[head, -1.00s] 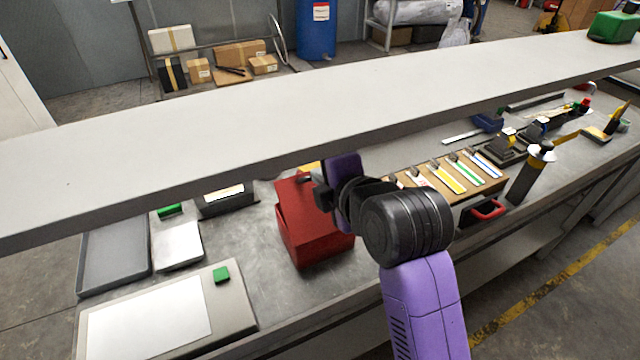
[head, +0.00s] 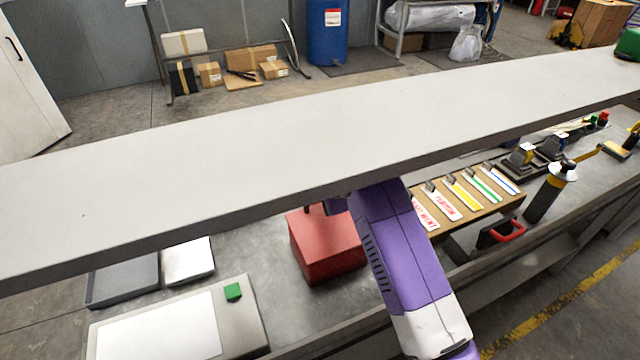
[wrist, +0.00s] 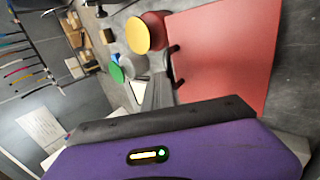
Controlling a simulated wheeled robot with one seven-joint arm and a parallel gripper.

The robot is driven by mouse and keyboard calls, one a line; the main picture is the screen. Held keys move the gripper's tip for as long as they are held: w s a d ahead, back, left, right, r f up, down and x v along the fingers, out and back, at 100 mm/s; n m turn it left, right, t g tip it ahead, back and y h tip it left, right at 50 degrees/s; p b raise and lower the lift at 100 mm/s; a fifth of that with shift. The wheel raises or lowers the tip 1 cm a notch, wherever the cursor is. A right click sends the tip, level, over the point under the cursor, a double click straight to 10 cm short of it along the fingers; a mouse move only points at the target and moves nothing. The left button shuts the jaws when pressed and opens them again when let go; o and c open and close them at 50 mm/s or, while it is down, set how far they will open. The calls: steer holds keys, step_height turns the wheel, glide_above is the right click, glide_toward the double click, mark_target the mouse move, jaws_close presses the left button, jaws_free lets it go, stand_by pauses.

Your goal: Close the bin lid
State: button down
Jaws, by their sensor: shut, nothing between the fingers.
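The red bin (head: 328,262) stands on the workbench, partly under the overhead shelf. Its lid (head: 322,232) looks flat across the top, but the shelf and my arm hide its back part. In the wrist view a broad flat red surface of the bin (wrist: 225,55) fills the upper right. My gripper (head: 320,207) is at the bin's back edge just under the shelf, mostly hidden by the shelf and my arm. In the wrist view my gripper (wrist: 158,92) is shut and empty beside the red surface; I cannot tell whether they touch.
The long grey shelf (head: 300,140) runs over the bench, close above my arm. A board with colored strips (head: 465,200) and a dark bottle (head: 548,195) stand to the right. Trays (head: 125,278) and a panel with a green block (head: 233,292) lie to the left.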

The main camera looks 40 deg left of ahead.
steer(key=shift+a+f, duration=0.2)
steer(key=shift+f, duration=0.1)
stand_by(0.5)
steer(key=shift+d+r+b, duration=0.25)
steer(key=shift+b, duration=0.1)
steer(key=s+d+b, duration=0.2)
steer(key=s+d, duration=0.3)
steer(key=d, duration=0.6)
steer(key=shift+r+b, duration=0.15)
steer(key=shift+b, duration=0.25)
steer(key=shift+s, duration=0.1)
